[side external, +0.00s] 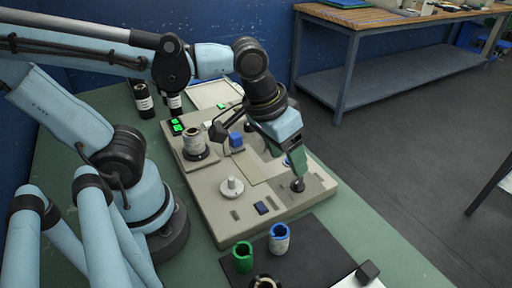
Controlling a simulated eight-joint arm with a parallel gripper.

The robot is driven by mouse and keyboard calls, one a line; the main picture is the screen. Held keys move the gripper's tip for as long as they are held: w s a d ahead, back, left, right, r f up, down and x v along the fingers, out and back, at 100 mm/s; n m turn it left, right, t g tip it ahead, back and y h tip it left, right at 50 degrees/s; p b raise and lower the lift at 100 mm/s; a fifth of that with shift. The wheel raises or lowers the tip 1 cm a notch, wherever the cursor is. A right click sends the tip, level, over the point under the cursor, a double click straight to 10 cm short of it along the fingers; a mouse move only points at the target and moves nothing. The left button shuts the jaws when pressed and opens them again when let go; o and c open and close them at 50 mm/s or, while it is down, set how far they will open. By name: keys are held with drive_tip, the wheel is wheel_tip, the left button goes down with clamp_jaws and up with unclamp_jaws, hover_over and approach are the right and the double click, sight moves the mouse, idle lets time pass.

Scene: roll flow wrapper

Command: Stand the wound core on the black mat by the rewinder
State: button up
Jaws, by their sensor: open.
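The beige rewinder (215,215) stands on the green bench. A cream roll with a dark core (193,141) stands upright on its left part. A pale spindle (232,185) near its front carries nothing. The black mat (318,246) lies in front of the machine. On it, a white roll with a blue core (279,240) and a green core (243,258) stand upright and apart. I cannot tell which piece is the wound core. My gripper (298,183) is open, pointing down low over the machine's right end; its fingertips are small and partly hidden.
A dark-rimmed roll (265,282) is cut off at the bottom edge. A dark block (368,270) lies by a white sheet right of the mat. The mat's right part is clear.

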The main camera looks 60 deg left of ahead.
drive_tip(key=w+a+t+y, duration=0.1)
drive_tip(key=w+a+t, duration=0.1)
drive_tip(key=a, duration=0.6)
drive_tip(key=shift+w+r+m+t, duration=0.2)
drive_tip(key=shift+r+m+t, duration=0.15)
drive_tip(key=shift+t, duration=0.35)
